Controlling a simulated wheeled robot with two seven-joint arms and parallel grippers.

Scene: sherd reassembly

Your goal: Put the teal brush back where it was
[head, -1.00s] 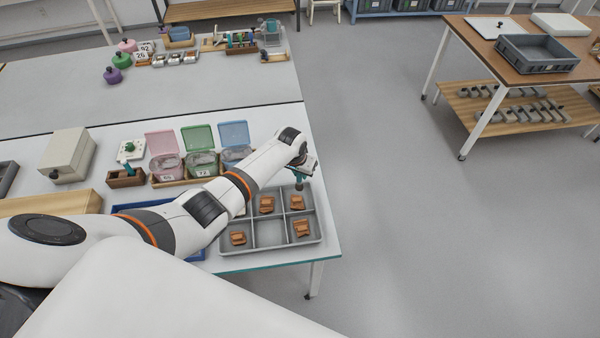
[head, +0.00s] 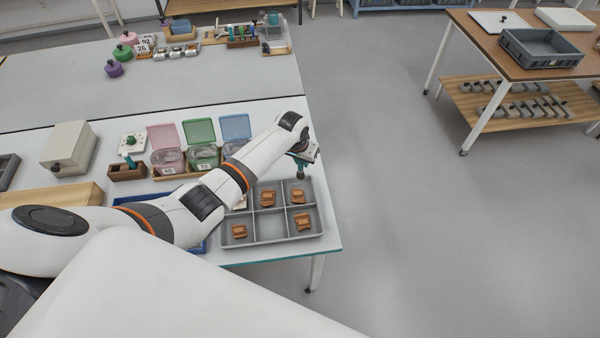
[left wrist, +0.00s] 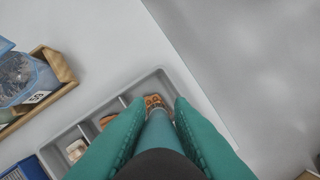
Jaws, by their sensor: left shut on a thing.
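My left gripper (head: 302,160) is shut on the teal brush (left wrist: 158,130), above the back right corner of the grey sectioned tray (head: 268,241). The brush's dark end (head: 300,176) hangs down in the head view, near a brown sherd (head: 299,197) in the back right compartment. In the left wrist view the teal brush lies between the two teal fingers, with the tray behind it. Brown sherds lie in several compartments; the front middle one looks empty. My right gripper is not in view.
A wooden block (head: 127,172) with a teal-green upright item stands left of the lidded pink, green and blue boxes (head: 203,157). A beige box (head: 69,148) is further left. The table's right edge lies close beside the tray, with open floor beyond.

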